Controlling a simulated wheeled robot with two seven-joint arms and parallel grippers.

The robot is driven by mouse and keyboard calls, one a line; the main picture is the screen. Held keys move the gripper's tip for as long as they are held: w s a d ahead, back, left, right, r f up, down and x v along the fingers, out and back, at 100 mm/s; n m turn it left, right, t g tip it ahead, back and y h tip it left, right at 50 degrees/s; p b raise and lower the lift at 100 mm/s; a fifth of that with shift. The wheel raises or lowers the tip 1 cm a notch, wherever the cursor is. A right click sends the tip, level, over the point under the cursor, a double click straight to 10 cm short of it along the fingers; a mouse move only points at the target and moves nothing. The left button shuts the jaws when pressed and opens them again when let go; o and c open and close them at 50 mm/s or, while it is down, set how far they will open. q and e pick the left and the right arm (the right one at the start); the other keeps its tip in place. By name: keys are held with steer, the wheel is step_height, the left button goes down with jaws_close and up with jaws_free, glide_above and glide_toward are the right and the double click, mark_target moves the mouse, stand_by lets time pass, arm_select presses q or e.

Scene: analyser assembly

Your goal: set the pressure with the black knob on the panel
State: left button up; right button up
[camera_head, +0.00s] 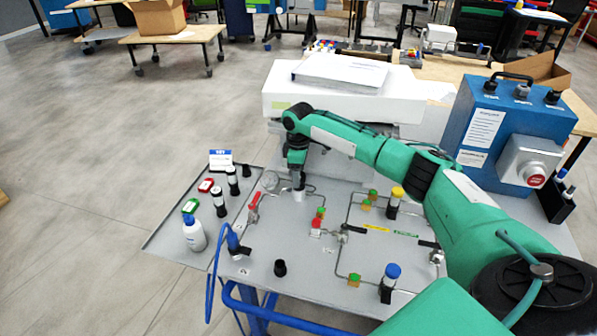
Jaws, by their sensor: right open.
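The grey panel (315,260) lies on a blue-framed cart, with thin metal pipes and fittings on it. A small black knob (280,268) stands upright near the panel's front left. My right gripper (298,185) points down over the back left part of the panel, behind the black knob and apart from it. It is open, and I see nothing held in it. A small whitish round part (298,195) is just below its fingertips; I cannot tell whether they touch. A round gauge (270,181) is just left of the gripper. My left gripper is out of view.
A red-handled valve (253,207) stands left of the gripper. Yellow-capped (396,194) and blue-capped (391,273) black parts stand to the right. A white bottle (194,234) and several vials are on the left side. A blue box with a red button (536,180) stands at the right.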

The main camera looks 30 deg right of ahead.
steer(key=c, duration=1)
steer(key=m+p, duration=0.2)
steer(key=p, duration=0.1)
steer(key=shift+r, duration=0.25)
steer(key=shift+f+m+p, duration=0.1)
steer(key=shift+m+p, duration=0.4)
steer(key=shift+p, duration=0.2)
steer(key=shift+f, duration=0.15)
steer(key=o, duration=1)
step_height(320, 180, up, 14)
steer(key=b, duration=0.2)
